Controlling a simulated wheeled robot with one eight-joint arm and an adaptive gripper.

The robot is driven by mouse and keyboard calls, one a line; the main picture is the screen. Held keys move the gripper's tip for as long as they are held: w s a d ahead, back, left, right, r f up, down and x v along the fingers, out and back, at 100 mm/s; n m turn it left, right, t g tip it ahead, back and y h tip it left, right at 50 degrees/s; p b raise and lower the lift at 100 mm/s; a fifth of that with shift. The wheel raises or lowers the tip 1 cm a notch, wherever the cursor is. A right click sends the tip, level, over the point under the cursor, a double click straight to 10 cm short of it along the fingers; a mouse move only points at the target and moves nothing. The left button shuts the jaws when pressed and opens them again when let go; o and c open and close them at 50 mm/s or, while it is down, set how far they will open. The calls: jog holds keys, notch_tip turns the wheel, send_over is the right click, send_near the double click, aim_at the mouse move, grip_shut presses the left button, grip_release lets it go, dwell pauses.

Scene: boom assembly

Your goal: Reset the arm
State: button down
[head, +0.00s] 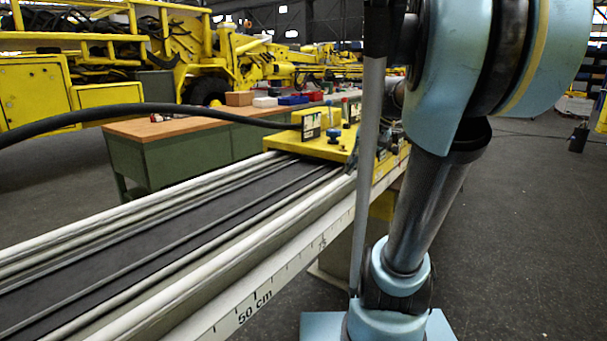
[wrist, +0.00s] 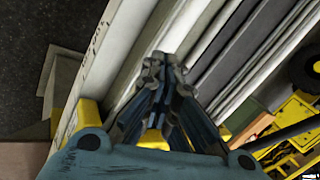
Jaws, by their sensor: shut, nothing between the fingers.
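My arm (head: 425,205) stands at the right of the head view, its upper links large and close to the camera. My gripper (wrist: 165,68) shows in the wrist view with its dark fingers together and nothing between them. It is above the long white rail of the boom (wrist: 120,60), which runs diagonally behind the fingers. I cannot make out the gripper clearly in the head view, where my arm covers part of the scene.
The boom (head: 150,235) crosses the head view from lower left, with a scale on its side. A yellow carriage (head: 315,146) sits at its far end. A black hose (head: 150,106) arches over it. Behind are a green workbench (head: 180,155) and yellow machines (head: 35,95).

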jog(key=s+d+f+n+h, duration=0.1)
jog(key=s+d+f+h, duration=0.1)
jog(key=s+f, duration=0.6)
jog(key=s+d+f+n+h, duration=0.2)
jog(key=s+f+h, duration=0.1)
jog(key=s+f, duration=0.5)
notch_tip(320, 180, down, 3)
jog(key=shift+d, duration=0.35)
